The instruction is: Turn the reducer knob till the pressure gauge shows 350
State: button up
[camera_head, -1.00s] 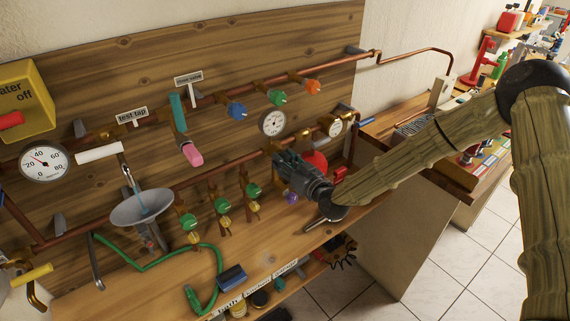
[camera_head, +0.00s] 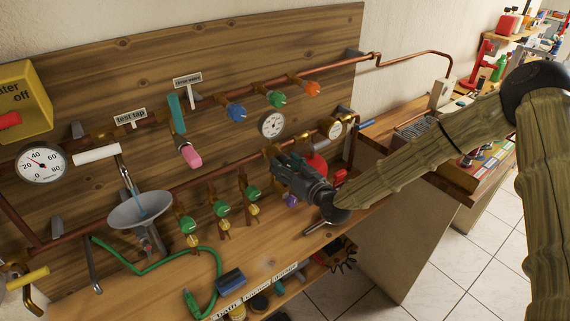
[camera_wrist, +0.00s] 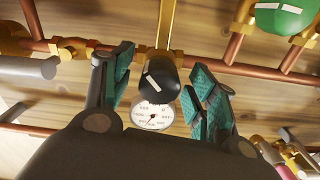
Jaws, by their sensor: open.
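In the wrist view a black knob (camera_wrist: 160,76) with a white mark, which looks like the reducer knob, stands between my gripper's two teal-padded fingers. My gripper (camera_wrist: 163,80) is open, with visible gaps on both sides of the knob. A white round gauge (camera_wrist: 153,116) with a red needle shows just below the knob there; its figures are too small to read. In the head view my gripper (camera_head: 277,164) is at the lower copper pipe, below a white gauge (camera_head: 271,124). The knob is hidden behind my gripper in that view.
Several green valve knobs (camera_head: 222,208) hang left of my gripper, and a purple knob (camera_head: 291,200) and a red part (camera_head: 316,165) are close by it. A large dial (camera_head: 41,163) is far left. The wooden bench (camera_head: 262,251) is below.

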jog(key=v, duration=1.1)
jog(key=shift+d, duration=0.15)
jog(key=shift+s+f, duration=0.1)
jog(key=shift+s, duration=0.1)
jog(key=s+d+f+m+g+h+b, duration=0.1)
jog(key=s+d+f+m+g+h, duration=0.2)
jog(key=s+f, duration=0.8)
jog(key=s+f+g+h+b, duration=0.15)
jog(key=s+f+g, duration=0.5)
jog(key=f, duration=0.85)
jog(key=s+d+f+m+g+h, duration=0.1)
jog(key=s+d+f+h, duration=0.1)
jog(key=s, duration=0.6)
jog(key=s+d+f+m+g+h, duration=0.1)
jog(key=s+d+f+g+h, duration=0.1)
jog(key=s+d, duration=0.4)
jog(key=s+d+f+g+h, duration=0.2)
jog(key=s+d+f, duration=0.2)
jog(key=s, duration=0.6)
jog(key=shift+d+f+m+b, duration=0.15)
jog(key=shift+f+m+b, duration=0.15)
jog(key=shift+f+m, duration=0.1)
